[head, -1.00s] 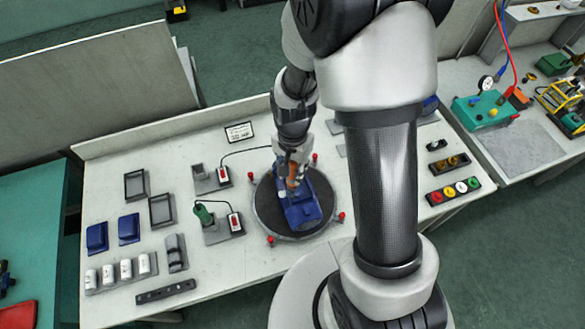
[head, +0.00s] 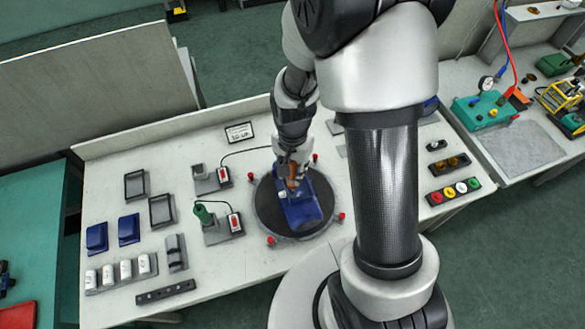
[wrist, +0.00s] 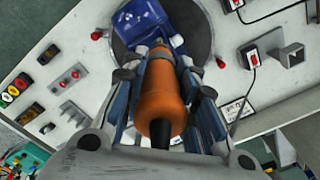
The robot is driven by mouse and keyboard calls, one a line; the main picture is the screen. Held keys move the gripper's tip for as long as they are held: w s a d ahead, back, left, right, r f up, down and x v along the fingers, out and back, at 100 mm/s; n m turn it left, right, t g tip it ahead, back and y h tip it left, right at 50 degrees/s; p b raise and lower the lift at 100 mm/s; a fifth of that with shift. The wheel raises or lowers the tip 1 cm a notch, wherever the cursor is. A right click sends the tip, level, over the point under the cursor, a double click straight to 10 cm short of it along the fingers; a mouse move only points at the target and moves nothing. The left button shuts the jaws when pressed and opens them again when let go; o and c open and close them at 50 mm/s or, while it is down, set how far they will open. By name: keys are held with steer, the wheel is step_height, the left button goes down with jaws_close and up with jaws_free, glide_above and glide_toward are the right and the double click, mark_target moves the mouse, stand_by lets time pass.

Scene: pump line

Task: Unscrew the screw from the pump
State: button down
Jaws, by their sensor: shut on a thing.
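The blue pump (head: 308,208) sits on a dark round turntable (head: 268,212) in the middle of the bench. It also shows at the top of the wrist view (wrist: 135,22). My gripper (head: 290,176) is over the pump's far end, pointing down. It is shut on an orange-handled screwdriver (wrist: 163,92), whose handle lies between the fingers in the wrist view. The screwdriver's orange handle also shows in the head view (head: 292,184). The tool's tip and the screw are hidden, so I cannot tell whether they touch.
Red-topped posts (head: 341,216) stand around the turntable. A green-handled tool (head: 203,213) sits in a holder at left, with a corded red switch (head: 235,222) beside it. Blue parts (head: 129,228) and white cylinders (head: 108,274) fill the bench's left. A button strip (head: 454,190) lies right.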

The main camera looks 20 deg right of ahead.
steer(key=shift+r, duration=0.2)
steer(key=shift+r+p, duration=2.25)
steer(key=shift+r, duration=0.6)
steer(key=shift+f, duration=0.1)
